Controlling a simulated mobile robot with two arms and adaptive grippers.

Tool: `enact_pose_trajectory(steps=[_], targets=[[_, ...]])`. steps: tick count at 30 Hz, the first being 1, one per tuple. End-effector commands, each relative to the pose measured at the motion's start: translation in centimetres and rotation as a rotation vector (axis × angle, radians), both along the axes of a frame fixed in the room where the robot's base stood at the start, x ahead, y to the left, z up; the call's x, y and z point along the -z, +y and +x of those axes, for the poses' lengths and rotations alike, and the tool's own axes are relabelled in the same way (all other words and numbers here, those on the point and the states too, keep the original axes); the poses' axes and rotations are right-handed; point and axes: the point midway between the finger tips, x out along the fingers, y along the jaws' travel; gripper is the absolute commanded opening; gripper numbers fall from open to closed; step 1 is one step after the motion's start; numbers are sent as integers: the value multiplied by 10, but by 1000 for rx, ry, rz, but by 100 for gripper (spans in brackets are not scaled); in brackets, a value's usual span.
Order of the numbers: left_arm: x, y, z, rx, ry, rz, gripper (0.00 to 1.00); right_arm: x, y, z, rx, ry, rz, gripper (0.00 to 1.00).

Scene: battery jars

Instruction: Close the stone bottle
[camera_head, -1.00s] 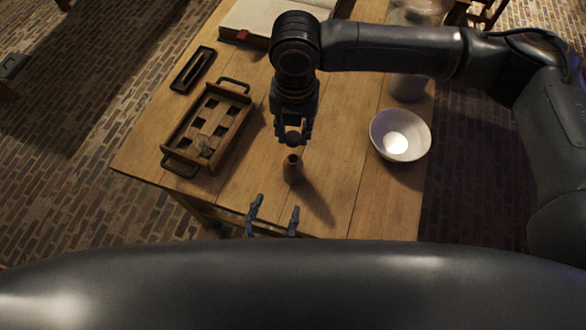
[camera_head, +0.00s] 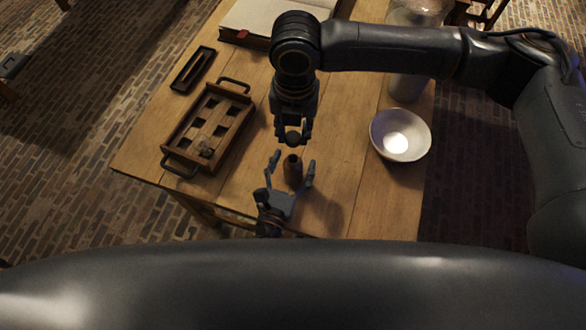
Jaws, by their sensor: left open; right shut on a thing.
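A small brown stone bottle (camera_head: 292,170) stands upright on the wooden table, with its dark mouth facing up. My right gripper (camera_head: 293,137) comes down from above and is shut on a small dark stopper (camera_head: 293,138), just behind and above the bottle's mouth. The stopper looks apart from the bottle. My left gripper (camera_head: 292,172) comes from the front edge with its fingers open, one on each side of the bottle. Whether the fingers touch the bottle, I cannot tell.
A wooden tray (camera_head: 240,96) with square openings and black handles stands to the left. A white bowl (camera_head: 421,128) is at the right. The table between bottle and bowl is clear.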

Motion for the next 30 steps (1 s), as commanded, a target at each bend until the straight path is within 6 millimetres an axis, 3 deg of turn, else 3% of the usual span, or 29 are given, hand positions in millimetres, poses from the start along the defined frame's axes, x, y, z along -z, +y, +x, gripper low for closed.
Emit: enact_pose_trajectory(steps=[7,15,18,23,30], targets=[[0,0,0,0,1,0,71,0,0,0,0,0,0,19],[0,0,0,0,1,0,16,0,0,0,0,0,0,19],[0,0,0,0,1,0,0,0,0,0,0,0,0,19],[0,0,0,0,1,0,0,3,0,0,0,1,-1,19],[0,0,0,0,1,0,0,33,0,0,1,4,-7,19]])
